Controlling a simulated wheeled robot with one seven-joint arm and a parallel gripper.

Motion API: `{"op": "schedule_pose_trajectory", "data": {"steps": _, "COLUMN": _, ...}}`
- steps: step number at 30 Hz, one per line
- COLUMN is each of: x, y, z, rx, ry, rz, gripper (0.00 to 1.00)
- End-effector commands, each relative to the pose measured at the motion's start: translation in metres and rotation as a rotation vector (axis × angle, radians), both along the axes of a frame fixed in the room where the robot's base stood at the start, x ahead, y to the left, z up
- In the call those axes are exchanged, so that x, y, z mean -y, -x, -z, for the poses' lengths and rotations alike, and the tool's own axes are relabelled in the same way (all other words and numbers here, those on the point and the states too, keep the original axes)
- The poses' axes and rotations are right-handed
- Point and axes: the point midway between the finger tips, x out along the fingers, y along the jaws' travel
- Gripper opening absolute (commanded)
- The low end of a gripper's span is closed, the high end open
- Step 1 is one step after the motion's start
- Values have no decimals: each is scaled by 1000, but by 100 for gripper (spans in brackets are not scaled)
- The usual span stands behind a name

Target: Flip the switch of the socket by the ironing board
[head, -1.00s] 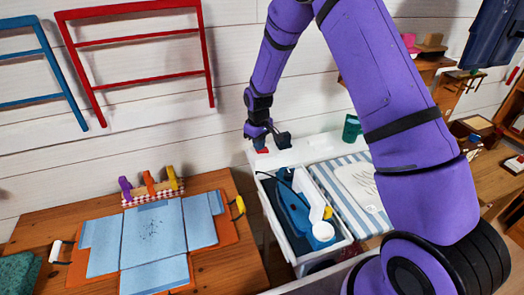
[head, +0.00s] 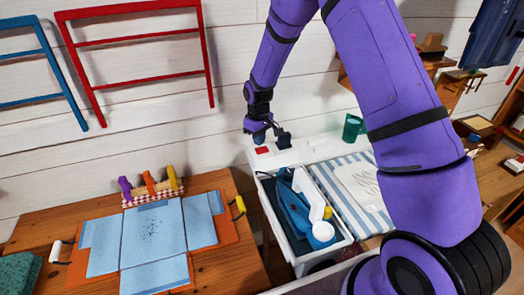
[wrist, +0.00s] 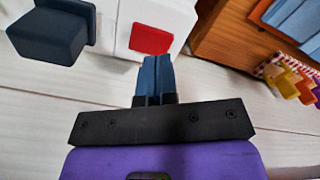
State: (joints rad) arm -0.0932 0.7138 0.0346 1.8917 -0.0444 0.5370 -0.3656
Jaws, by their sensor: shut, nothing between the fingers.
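The socket is a white block (wrist: 125,28) at the wall behind the ironing board (head: 328,196). Its red switch (head: 262,150) shows just below my gripper (head: 258,139) in the head view. In the wrist view the red switch (wrist: 151,39) lies just beyond the fingertips (wrist: 155,60). The fingers are shut together and empty, apparently a little apart from the switch. A dark plug (head: 284,141) stands up from the socket just right of my gripper, and it is large at the upper left of the wrist view (wrist: 48,34).
A blue and white iron (head: 300,210) lies in a dark tray in front of the socket. A green cup (head: 352,127) stands to the right. A wooden table (head: 40,215) with blue cloth is at left. White plank wall (head: 150,130) rises close behind my gripper.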

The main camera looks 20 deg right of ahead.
Motion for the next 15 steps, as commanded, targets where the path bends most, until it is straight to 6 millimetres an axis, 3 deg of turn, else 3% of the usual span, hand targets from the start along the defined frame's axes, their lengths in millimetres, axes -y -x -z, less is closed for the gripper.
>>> {"op": "schedule_pose_trajectory", "data": {"steps": 15, "x": 0, "y": 0, "z": -36, "rx": 1, "ry": 0, "rz": 0, "gripper": 0}}
